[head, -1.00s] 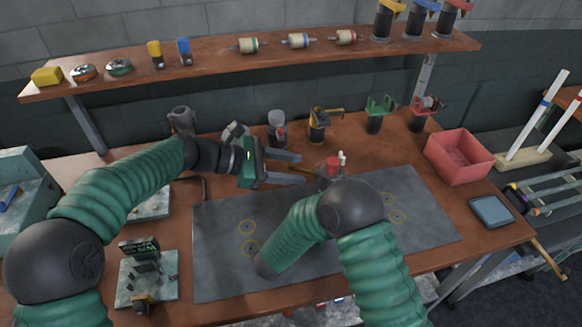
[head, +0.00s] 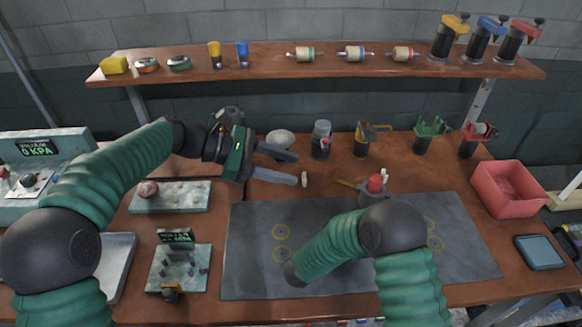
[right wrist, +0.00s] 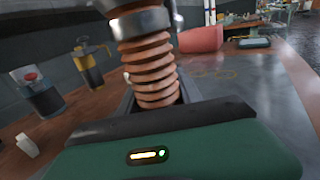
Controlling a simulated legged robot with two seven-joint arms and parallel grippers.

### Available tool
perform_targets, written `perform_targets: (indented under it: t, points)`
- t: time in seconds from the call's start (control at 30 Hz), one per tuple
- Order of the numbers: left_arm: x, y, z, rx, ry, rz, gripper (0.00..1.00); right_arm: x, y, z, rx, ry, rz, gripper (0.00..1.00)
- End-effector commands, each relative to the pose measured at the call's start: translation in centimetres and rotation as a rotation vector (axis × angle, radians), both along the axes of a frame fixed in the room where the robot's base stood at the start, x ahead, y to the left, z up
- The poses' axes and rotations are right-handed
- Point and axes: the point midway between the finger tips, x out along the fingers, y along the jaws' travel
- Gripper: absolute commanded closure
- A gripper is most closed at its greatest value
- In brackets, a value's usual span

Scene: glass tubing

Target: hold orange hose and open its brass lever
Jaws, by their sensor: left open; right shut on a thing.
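The orange ribbed hose (right wrist: 155,75) stands upright in the right wrist view, with a metal collar above it. My right gripper (right wrist: 155,103) is shut around it. In the head view my right gripper is hidden behind my own arm. There, a brass-coloured lever (head: 345,184) points left beside a small red-topped piece (head: 376,183); I cannot tell for sure whether that piece is the hose's end. My left gripper (head: 294,168) is open and empty, its fingers pointing right toward the lever, with a clear gap between. A small white piece (head: 304,179) shows at its lower fingertip.
A clear jar (head: 321,140), a yellow-black pot (head: 362,141) and green (head: 424,137) and red (head: 466,142) stands line the back of the bench. A red bin (head: 510,189) stands right. The grey mat (head: 255,222) is mostly bare.

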Motion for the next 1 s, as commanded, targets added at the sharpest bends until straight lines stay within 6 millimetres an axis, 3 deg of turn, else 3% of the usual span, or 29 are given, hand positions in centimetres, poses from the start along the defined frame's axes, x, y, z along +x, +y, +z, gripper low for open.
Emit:
perform_targets:
  t: [0.1, 0.13, 0.3, 0.67, 0.77, 1.0]
  points:
    - [0.0, 0.0, 0.0, 0.000, 0.000, 0.000, 0.57, 0.0, 0.0, -0.1, 0.002, 0.001, 0.001, 1.00]
    - [0.0, 0.0, 0.0, 0.000, 0.000, 0.000, 0.57, 0.0, 0.0, -0.1, 0.002, 0.001, 0.001, 0.57]
    - [0.0, -0.1, 0.0, 0.000, 0.000, 0.000, 0.57, 0.0, 0.0, 0.0, 0.001, 0.001, 0.000, 0.35]
    - [0.0, -0.1, 0.0, 0.000, 0.000, 0.000, 0.57, -0.2, 0.3, 0.0, 0.001, -0.001, 0.001, 0.33]
    - [0.0, -0.1, 0.0, 0.000, 0.000, 0.000, 0.57, -0.9, 1.5, -0.1, 0.002, 0.002, 0.004, 0.33]
    - [0.0, -0.1, 0.0, 0.000, 0.000, 0.000, 0.57, -4.4, 6.6, -0.2, 0.001, 0.002, 0.005, 0.33]
